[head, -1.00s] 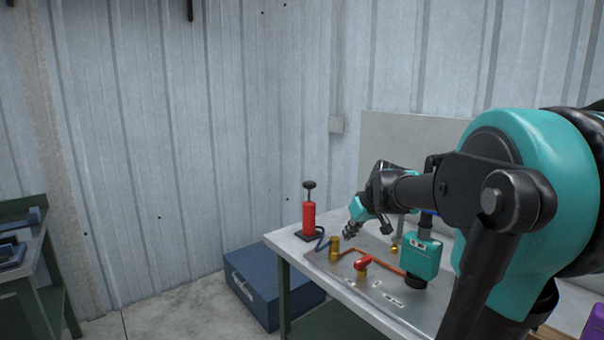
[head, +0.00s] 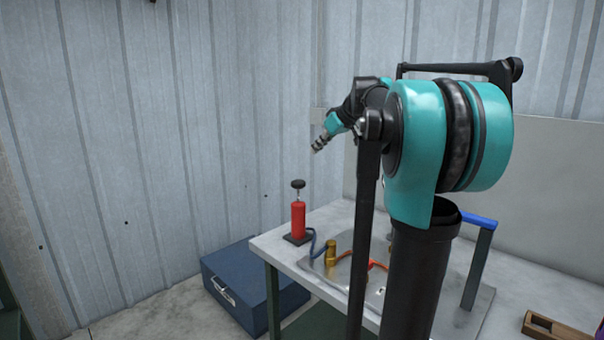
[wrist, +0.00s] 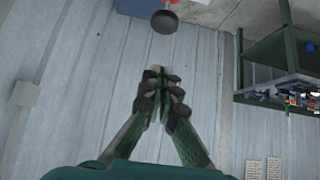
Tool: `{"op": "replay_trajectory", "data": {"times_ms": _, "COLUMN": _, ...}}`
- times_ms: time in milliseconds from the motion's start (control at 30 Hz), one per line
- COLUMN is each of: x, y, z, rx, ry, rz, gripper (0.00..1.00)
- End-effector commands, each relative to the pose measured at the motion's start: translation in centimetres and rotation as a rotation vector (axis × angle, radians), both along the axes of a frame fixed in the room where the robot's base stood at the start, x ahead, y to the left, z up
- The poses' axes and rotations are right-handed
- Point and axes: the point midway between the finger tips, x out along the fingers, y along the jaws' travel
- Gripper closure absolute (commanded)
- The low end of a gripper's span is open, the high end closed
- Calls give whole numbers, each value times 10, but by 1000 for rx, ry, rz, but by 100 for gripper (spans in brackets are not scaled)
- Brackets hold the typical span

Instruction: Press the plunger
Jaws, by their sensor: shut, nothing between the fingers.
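The plunger is a round black knob (head: 298,184) on a thin rod above a red cylinder (head: 298,219). It stands upright on a dark base at the table's far left corner, with the knob raised above the cylinder. In the wrist view the black knob (wrist: 165,21) shows at the top, beyond the fingertips, with a bit of red behind it. My gripper (head: 318,147) is above the knob and a little to its right in the head view, apart from it. In the wrist view my gripper (wrist: 160,78) has its fingertips together, with nothing between them.
A grey table (head: 268,240) carries a brass fitting (head: 330,252), a blue hose and an orange-red pipe. A blue chest (head: 235,285) stands on the floor to the left. A wooden piece (head: 556,333) lies at the right. A ribbed metal wall is behind.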

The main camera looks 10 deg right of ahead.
Motion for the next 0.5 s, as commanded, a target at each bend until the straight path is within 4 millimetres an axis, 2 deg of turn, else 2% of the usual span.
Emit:
{"op": "replay_trajectory", "data": {"times_ms": 167, "x": 7, "y": 5, "z": -9, "rx": 0, "ry": 0, "rz": 1, "gripper": 100}}
{"op": "replay_trajectory", "data": {"times_ms": 500, "x": 44, "y": 32, "z": -54, "rx": 0, "ry": 1, "rz": 2, "gripper": 100}}
